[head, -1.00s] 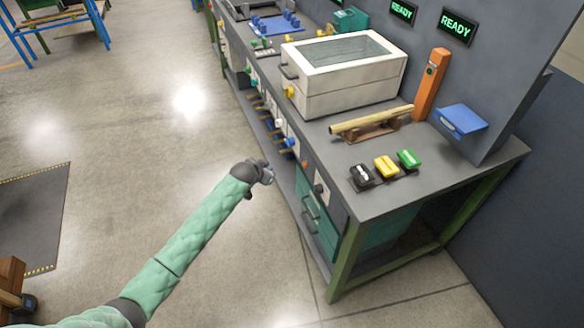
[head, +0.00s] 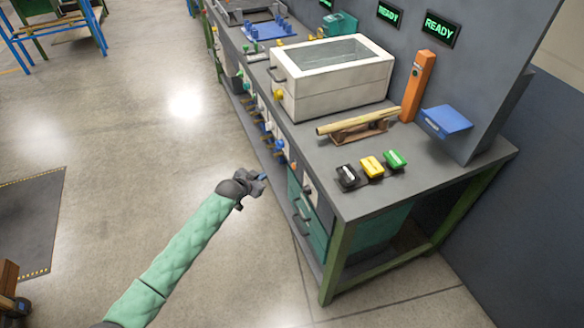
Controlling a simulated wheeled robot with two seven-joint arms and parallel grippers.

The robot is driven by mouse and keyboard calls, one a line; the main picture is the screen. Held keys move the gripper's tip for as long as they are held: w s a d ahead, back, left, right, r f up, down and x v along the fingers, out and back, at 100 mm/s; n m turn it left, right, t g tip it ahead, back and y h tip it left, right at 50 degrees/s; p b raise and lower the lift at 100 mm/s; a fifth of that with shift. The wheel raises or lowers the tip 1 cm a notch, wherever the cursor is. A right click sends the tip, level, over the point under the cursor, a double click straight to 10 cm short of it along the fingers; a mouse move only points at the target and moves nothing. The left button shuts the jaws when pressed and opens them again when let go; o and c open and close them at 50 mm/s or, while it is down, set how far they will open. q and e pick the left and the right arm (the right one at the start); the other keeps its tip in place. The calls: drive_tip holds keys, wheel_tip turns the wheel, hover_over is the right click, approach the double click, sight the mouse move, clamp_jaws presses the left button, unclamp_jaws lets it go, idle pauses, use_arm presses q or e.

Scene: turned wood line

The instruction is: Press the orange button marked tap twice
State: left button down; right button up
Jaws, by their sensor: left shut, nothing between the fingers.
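A small orange spot (head: 293,166), perhaps a button, shows on the bench's front face near its right end; I cannot read any marking on it. My left gripper (head: 262,181) is shut and empty. It hangs over the floor in front of the bench, to the left of and a little below the orange spot in the picture, apart from it. A black button block (head: 347,176), a yellow one (head: 372,166) and a green one (head: 396,159) sit on the bench top. My right gripper is out of view.
The grey bench (head: 400,190) carries a white box with a window (head: 330,80), a wooden rod on a cradle (head: 355,123), an orange post (head: 417,85) and a blue tray (head: 446,121). Knobs and handles stick out along its front.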

sight(294, 167)
use_arm(q)
drive_tip(key=w+d+b, duration=0.1)
drive_tip(key=w+d, duration=0.1)
drive_tip(key=d, duration=0.6)
drive_tip(key=shift+w, duration=0.25)
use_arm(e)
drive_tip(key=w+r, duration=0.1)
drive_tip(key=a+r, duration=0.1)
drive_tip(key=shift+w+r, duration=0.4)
use_arm(q)
drive_tip(key=shift+d, duration=0.1)
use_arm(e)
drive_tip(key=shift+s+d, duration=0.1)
